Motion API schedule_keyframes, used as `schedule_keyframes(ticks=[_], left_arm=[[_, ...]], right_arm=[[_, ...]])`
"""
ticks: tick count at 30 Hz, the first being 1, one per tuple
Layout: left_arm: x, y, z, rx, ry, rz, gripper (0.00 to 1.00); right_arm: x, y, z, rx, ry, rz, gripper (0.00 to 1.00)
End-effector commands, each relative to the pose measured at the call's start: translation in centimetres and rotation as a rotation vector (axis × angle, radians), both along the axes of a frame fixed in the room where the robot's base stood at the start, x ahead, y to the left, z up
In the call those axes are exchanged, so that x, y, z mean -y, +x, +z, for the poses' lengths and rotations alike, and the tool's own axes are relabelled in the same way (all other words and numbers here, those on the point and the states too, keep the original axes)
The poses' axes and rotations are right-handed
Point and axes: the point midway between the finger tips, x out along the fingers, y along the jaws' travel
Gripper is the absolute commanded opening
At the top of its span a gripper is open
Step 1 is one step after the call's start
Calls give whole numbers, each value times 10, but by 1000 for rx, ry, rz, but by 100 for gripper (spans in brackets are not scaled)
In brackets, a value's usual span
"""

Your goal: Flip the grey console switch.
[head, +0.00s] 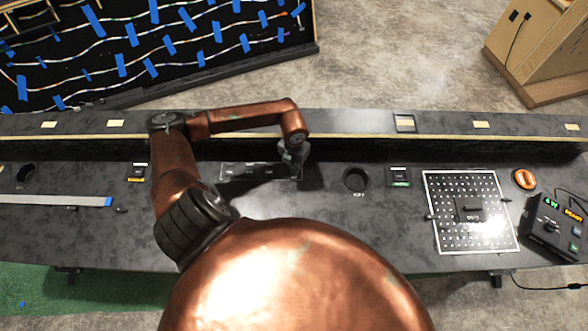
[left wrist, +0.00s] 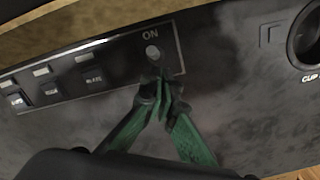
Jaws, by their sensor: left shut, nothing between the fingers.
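The console switch panel (left wrist: 112,70) is a dark plate with a thin light border, set in the dark console; it also shows in the head view (head: 245,171). A small grey knob, which looks like the grey switch (left wrist: 152,51), sits under the word ON at the panel's right end. My left gripper (left wrist: 163,88) has green fingers shut with nothing between them. Its tips are just below the grey switch in the left wrist view; I cannot tell whether they touch it. In the head view my left gripper (head: 293,156) covers the panel's right end. My right gripper is not in view.
Several small switches (left wrist: 50,89) line the panel left of the grey switch. A round cup hole (head: 356,180) lies to the right on the console. A raised ledge (head: 350,122) runs behind.

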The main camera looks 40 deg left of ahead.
Motion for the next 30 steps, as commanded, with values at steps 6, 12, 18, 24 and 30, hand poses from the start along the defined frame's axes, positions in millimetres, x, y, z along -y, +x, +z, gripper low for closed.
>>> schedule_keyframes(ticks=[6, 12, 18, 24, 30], left_arm=[[1, -1, 12, 1, 0, -1, 0], [2, -3, 28, 0, 0, -1, 0], [3, -4, 42, 0, 0, 0, 0], [4, -5, 57, 0, 0, 0, 0], [5, -6, 70, 0, 0, -1, 0]], right_arm=[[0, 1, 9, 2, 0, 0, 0], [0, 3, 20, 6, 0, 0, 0], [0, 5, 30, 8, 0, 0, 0], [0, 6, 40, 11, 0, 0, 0], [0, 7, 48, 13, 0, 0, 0]])
